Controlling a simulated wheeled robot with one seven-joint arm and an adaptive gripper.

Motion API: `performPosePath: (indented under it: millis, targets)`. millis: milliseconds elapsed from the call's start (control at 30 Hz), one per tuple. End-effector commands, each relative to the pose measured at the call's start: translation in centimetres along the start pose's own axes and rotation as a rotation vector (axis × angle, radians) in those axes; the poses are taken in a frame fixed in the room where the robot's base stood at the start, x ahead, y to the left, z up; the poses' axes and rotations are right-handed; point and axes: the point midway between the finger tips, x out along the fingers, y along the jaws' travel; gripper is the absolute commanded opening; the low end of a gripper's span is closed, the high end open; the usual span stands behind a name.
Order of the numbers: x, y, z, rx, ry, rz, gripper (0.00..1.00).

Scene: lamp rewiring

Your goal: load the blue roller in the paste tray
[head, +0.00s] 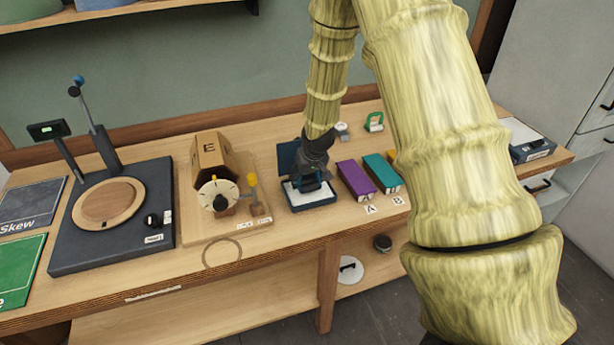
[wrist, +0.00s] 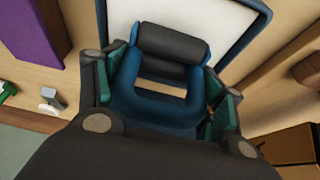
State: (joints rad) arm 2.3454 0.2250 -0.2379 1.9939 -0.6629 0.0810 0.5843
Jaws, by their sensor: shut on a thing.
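My gripper (head: 312,180) points down over the paste tray (head: 312,206), a dark blue open box with a white inside and a raised lid behind it. In the wrist view my gripper (wrist: 168,108) is shut on the blue roller (wrist: 168,120), gripping its blue frame between dark green pads. The roller's black cylinder lies over the white surface of the tray (wrist: 225,18). I cannot tell whether the cylinder touches that surface. In the head view the gripper hides most of the roller.
A purple block (head: 355,180) and a teal block (head: 382,172) stand close to the tray's right. A wooden device with a dial (head: 217,194) stands to its left, beyond it a dark turntable base (head: 150,240). A thin ring (head: 222,266) lies near the front edge.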

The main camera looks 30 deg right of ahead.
Motion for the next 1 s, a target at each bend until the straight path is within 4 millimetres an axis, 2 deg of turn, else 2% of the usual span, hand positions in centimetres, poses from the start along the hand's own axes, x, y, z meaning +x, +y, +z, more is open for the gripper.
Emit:
performPosePath:
  millis: [1000]
  targets:
    - [0.7,-0.01,0.27,0.0,0.0,0.0,0.5]
